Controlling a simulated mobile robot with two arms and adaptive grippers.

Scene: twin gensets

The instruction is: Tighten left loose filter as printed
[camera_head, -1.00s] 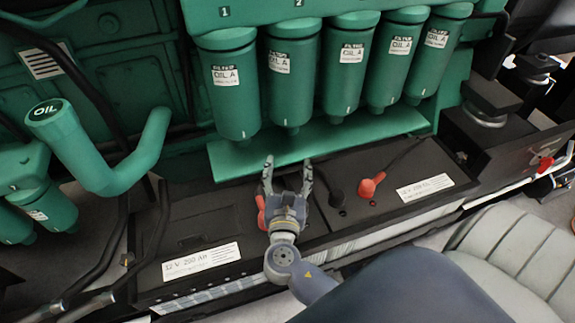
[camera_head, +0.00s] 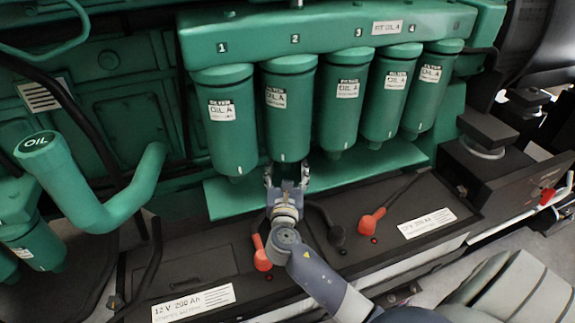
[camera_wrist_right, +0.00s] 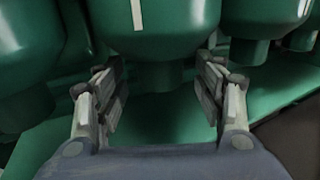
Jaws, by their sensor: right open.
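Several green oil filters hang in a row under a green header (camera_head: 340,25) with printed numbers, each with a white "FILTER OIL A" label. The filter under number 1 (camera_head: 225,140) is leftmost; the filter under number 2 (camera_head: 288,125) is beside it. My right gripper (camera_head: 286,172) is open at the bottom of filter 2. In the right wrist view the gripper (camera_wrist_right: 163,80) has a finger on each side of that filter's narrow lower end, and the filter body (camera_wrist_right: 165,42) is above it. Contact cannot be told. I cannot see which filter is loose. My left gripper is not in view.
A green shelf (camera_head: 390,165) runs below the filters. Black batteries (camera_head: 190,270) with red terminal caps (camera_head: 370,222) and cables lie in front. A green oil filler pipe (camera_head: 100,205) stands at left.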

